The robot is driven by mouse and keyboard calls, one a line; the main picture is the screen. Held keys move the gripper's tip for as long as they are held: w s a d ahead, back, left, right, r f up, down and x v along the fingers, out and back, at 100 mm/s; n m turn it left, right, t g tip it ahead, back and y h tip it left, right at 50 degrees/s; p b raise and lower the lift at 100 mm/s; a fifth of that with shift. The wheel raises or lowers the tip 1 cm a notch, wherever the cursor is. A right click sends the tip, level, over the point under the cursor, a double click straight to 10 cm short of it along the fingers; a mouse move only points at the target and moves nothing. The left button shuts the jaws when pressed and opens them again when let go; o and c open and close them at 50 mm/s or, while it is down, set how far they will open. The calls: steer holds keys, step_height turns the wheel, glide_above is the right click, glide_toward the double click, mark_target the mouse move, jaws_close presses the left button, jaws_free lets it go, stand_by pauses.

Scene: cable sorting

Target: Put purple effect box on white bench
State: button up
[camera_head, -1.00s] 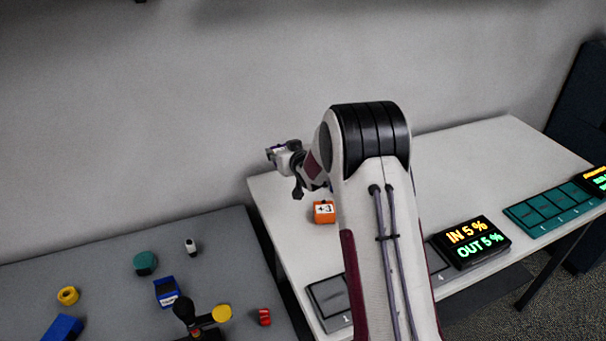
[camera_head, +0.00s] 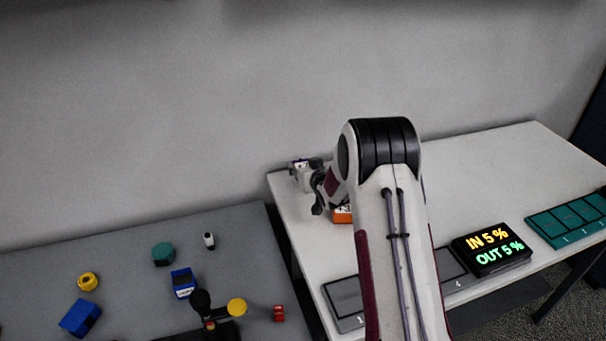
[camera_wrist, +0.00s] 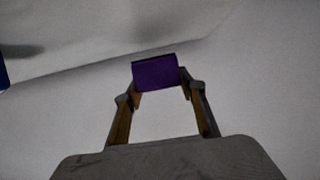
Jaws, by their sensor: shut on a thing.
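The purple effect box (camera_wrist: 156,72) shows in the wrist view between the two fingertips of my gripper (camera_wrist: 161,90). My gripper is shut on it, one finger on each side. The white bench (camera_head: 470,180) stands on the right in the head view. The end of my arm is over its back left part. I cannot tell the gap between the box and the bench top.
An orange box (camera_head: 342,216) is on the bench, partly behind my arm. A display (camera_head: 492,248), numbered pads and a teal pad strip (camera_head: 570,221) line the front. A grey table (camera_head: 120,240) at left holds several small items. The bench's back right is clear.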

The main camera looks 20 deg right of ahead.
steer(key=shift+f, duration=1.45)
steer(key=shift+f, duration=0.15)
steer(key=o, duration=1.2)
steer(key=shift+v, duration=6.05)
steer(key=shift+r, duration=0.25)
